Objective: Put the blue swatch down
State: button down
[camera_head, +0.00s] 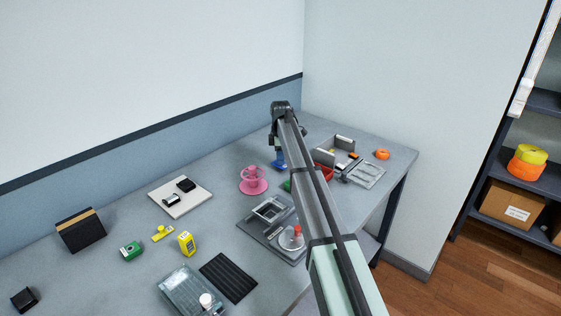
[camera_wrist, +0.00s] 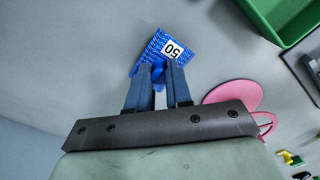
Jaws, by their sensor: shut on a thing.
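The blue swatch (camera_wrist: 157,43) is patterned and carries a white label reading 50. In the wrist view my gripper (camera_wrist: 160,70) is shut on its near end, with the rest sticking out beyond the fingertips over the grey table (camera_wrist: 90,60). In the head view the blue swatch (camera_head: 278,165) shows small under my gripper (camera_head: 277,150), near the back of the table. I cannot tell whether it touches the table top.
A pink cup-like thing (camera_head: 253,182) stands just left of the swatch, and a green bin (camera_wrist: 280,14) is close by. A grey tray with a frame (camera_head: 270,212) lies nearer. An orange ring (camera_head: 382,154) lies at the right. Bare table lies around the swatch's left and back.

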jog(key=shift+f, duration=0.8)
jog(key=shift+f, duration=0.1)
jog(key=c, duration=1)
grip_release()
jog(key=shift+c, duration=0.2)
notch_tip(320, 180, up, 12)
